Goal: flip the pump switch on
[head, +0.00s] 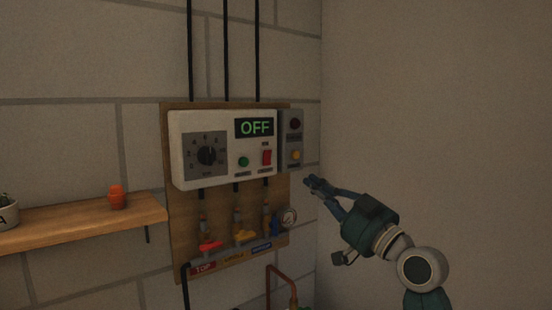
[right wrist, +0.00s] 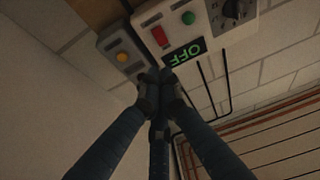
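A white control box (head: 185,172) is on a wooden backboard. Its display (head: 254,128) reads OFF in green. In the right wrist view the red switch (right wrist: 160,36) and display (right wrist: 186,53) appear upside down. My right gripper (head: 312,183) is right of and slightly below the box, apart from the red switch. Its fingertips come together in the right wrist view (right wrist: 158,80), with nothing seen between them. My left gripper is not in view.
A wooden shelf (head: 80,222) is left.

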